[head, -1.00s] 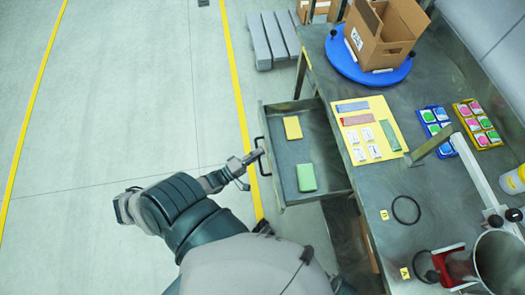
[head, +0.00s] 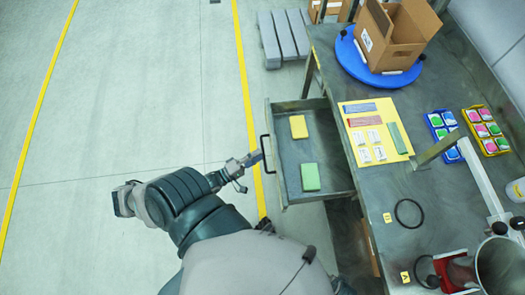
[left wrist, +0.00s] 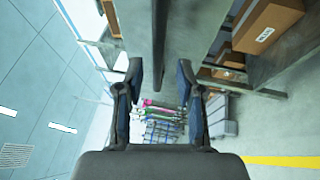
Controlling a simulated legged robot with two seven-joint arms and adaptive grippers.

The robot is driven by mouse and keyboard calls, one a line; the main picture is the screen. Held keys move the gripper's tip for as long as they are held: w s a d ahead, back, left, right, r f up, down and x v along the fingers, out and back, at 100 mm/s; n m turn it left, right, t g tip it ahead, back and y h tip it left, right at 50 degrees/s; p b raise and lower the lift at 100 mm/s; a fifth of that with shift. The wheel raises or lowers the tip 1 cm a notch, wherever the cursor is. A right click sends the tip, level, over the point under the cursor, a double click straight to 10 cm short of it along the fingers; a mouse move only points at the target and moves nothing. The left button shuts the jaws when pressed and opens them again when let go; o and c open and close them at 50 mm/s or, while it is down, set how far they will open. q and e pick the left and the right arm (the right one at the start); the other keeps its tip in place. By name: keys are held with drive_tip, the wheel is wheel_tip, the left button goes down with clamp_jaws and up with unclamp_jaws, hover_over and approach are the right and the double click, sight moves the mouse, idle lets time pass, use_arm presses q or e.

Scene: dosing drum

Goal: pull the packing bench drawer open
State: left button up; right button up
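The packing bench drawer (head: 292,150) stands pulled out from the left side of the metal bench (head: 425,190). A yellow block (head: 298,126) and a green block (head: 311,176) lie in it. Its dark bar handle (head: 264,150) is on the drawer's left front. My left gripper (head: 255,158) is right at the handle. In the left wrist view the fingers of my left gripper (left wrist: 160,82) are spread, and the dark handle bar (left wrist: 159,45) shows in the gap between them, with space on both sides. My right gripper is not in view.
On the bench are a yellow sheet with packets (head: 403,143), a cardboard box (head: 395,40) on a blue turntable (head: 350,62), coloured trays (head: 485,130) and a metal drum (head: 500,265). Floor left of the drawer is clear.

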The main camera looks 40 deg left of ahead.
use_arm(q)
drive_tip(key=v, duration=0.9)
drive_tip(key=shift+s, duration=0.2)
drive_tip(key=shift+d, duration=0.15)
